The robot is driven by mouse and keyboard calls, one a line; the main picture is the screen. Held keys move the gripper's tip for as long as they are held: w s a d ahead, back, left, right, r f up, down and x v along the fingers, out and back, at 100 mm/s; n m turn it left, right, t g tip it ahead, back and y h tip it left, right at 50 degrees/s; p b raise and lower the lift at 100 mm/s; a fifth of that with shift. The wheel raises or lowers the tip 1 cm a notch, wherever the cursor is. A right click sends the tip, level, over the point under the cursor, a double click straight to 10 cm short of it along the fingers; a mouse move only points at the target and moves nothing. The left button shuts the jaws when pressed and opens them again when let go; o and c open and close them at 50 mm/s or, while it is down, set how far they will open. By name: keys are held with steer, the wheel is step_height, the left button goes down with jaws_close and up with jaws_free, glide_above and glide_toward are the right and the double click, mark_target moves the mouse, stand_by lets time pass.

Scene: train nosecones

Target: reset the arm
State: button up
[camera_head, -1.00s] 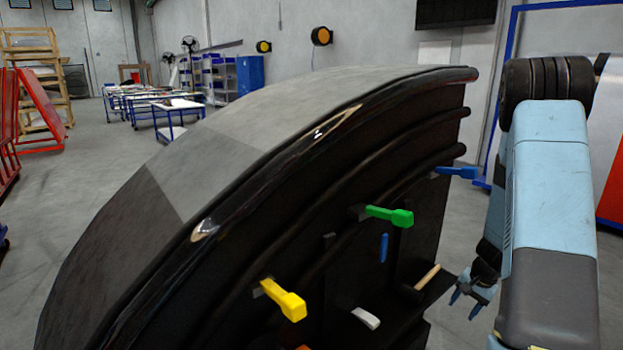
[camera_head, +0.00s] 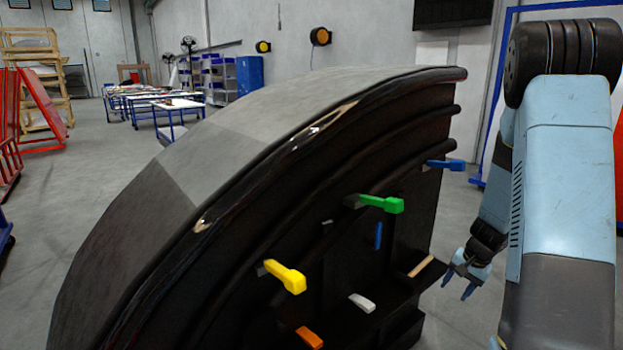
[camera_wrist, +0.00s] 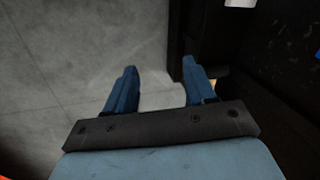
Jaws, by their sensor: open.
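My gripper (camera_head: 456,286) hangs low at the right in the head view, beside the right edge of the large black nosecone (camera_head: 110,262). Its two blue fingers point down. The wrist view shows the fingers (camera_wrist: 154,84) spread apart with nothing between them, over grey floor, with the dark edge of the structure close by the right finger. My light blue arm fills the right side of the head view and hides what is behind it.
The nosecone carries yellow (camera_head: 285,276), green (camera_head: 381,203), blue (camera_head: 445,165) and orange (camera_head: 309,338) handles. A white piece (camera_head: 362,302) and a wooden-handled tool (camera_head: 421,266) lie on its dark shelf.

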steer(key=s+a+r+n+t, duration=0.15)
steer(key=s+a+r, duration=0.35)
steer(key=r, duration=0.6)
steer(key=s+a+r+n, duration=0.3)
steer(key=a+r, duration=0.4)
steer(key=r, duration=0.3)
steer(key=s+a+r+n+t+h, duration=0.1)
steer(key=s+a+r+n, duration=0.1)
steer(key=s+r, duration=0.3)
steer(key=s+a+r+n+t+h, duration=0.1)
steer(key=s+a+r, duration=0.2)
steer(key=s, duration=0.9)
steer(key=shift+s+r+n, duration=0.15)
steer(key=shift+r+n, duration=0.2)
steer(key=shift+r, duration=1)
steer(key=shift+a, duration=0.1)
steer(key=shift+c, duration=0.5)
